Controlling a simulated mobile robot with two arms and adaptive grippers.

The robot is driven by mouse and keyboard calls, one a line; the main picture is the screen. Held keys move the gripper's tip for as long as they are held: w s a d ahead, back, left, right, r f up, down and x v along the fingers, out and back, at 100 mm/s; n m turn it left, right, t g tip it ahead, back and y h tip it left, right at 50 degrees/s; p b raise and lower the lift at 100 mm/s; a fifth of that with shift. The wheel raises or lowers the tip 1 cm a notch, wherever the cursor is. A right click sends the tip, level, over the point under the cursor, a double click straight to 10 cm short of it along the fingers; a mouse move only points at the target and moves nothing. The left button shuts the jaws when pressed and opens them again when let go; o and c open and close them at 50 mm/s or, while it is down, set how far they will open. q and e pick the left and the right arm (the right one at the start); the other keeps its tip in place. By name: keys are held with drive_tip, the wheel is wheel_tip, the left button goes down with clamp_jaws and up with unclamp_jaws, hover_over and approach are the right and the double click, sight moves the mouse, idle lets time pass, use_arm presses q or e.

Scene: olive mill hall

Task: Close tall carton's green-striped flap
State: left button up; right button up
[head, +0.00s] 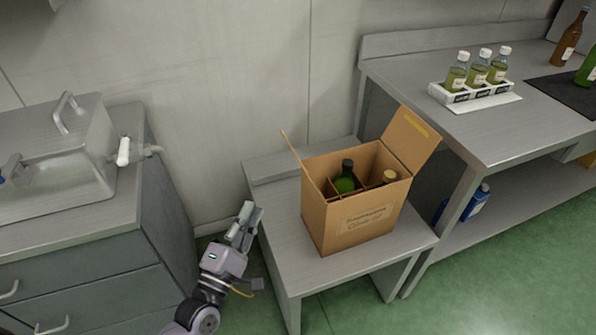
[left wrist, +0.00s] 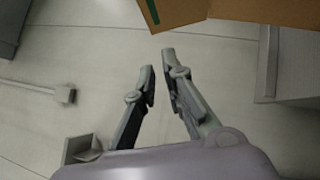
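The tall carton (head: 345,222) stands on a low metal table with its top open. Bottles (head: 346,178) stand between dividers inside. Its left flap (head: 291,151) stands up, tilted outward, seen nearly edge-on. Its right flap (head: 409,141) stands up, leaning outward, with a yellow stripe. In the left wrist view, a brown flap (left wrist: 183,10) with a green stripe (left wrist: 149,12) shows at the top, beyond the fingers. My left gripper (head: 248,214) is left of the carton, below the left flap and apart from it. Its fingers (left wrist: 158,62) are slightly apart and empty. My right gripper is not visible.
The low table (head: 280,240) has bare room left of the carton. A metal sink cabinet (head: 75,262) stands at the left. At the right, a workbench (head: 400,72) carries a rack (head: 470,94) of small bottles. A wall rises behind.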

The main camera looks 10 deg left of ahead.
use_arm(q)
drive_tip(key=shift+r+n, duration=0.3)
drive_tip(key=shift+r, duration=0.3)
drive_tip(key=shift+c, duration=0.6)
drive_tip(key=shift+w+r, duration=0.2)
drive_tip(key=shift+w, duration=0.2)
clamp_jaws()
drive_tip(key=d+p+x, duration=0.2)
drive_tip(key=p+x, duration=0.1)
drive_tip(key=x, duration=0.8)
drive_tip(key=shift+d+r, duration=0.35)
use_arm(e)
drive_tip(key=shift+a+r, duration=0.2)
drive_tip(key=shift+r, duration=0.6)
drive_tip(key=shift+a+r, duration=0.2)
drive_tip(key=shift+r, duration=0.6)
use_arm(q)
drive_tip(key=shift+w, duration=0.15)
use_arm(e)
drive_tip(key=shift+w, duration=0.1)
use_arm(q)
drive_tip(key=shift+r, duration=0.1)
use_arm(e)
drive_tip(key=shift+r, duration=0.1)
